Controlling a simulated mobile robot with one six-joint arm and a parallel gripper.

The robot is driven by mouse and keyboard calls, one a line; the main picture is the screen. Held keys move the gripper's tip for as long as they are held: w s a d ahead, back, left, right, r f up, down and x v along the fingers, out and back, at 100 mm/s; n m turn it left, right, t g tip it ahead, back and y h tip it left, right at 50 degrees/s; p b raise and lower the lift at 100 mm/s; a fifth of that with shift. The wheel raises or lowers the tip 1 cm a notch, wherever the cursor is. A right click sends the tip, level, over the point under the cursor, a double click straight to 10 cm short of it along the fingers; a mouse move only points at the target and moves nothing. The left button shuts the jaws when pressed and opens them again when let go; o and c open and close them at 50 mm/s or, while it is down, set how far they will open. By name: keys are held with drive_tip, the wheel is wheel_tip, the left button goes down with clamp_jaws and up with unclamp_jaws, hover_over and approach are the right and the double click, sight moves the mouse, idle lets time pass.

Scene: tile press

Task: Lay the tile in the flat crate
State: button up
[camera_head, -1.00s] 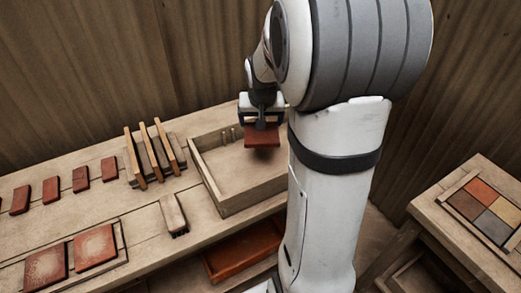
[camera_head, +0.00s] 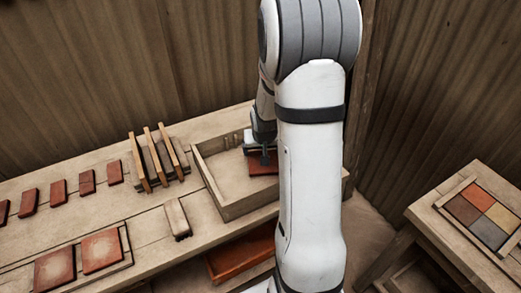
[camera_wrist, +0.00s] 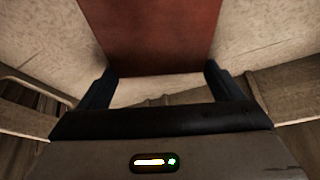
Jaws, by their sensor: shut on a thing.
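The flat crate (camera_head: 213,181) is a shallow open wooden box on the bench, partly hidden behind my arm. My gripper (camera_head: 264,159) is down inside the crate's outline and shut on a dark red tile (camera_head: 262,170). In the wrist view my gripper (camera_wrist: 165,92) has one dark finger at each side of the tile (camera_wrist: 150,30), which reaches out past the top of the picture. The pale crate floor shows around the tile. I cannot tell whether the tile touches that floor.
A wooden rack (camera_head: 157,162) with upright slats stands left of the crate. A brush (camera_head: 177,217) lies in front of it. Small red pieces (camera_head: 58,189) line the bench, and two square tiles (camera_head: 101,250) lie on a board. A side table (camera_head: 445,215) holds a four-colour panel.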

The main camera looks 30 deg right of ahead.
drive_tip(key=o, duration=0.7)
drive_tip(key=shift+f, duration=0.1)
drive_tip(key=shift+o, duration=1.2)
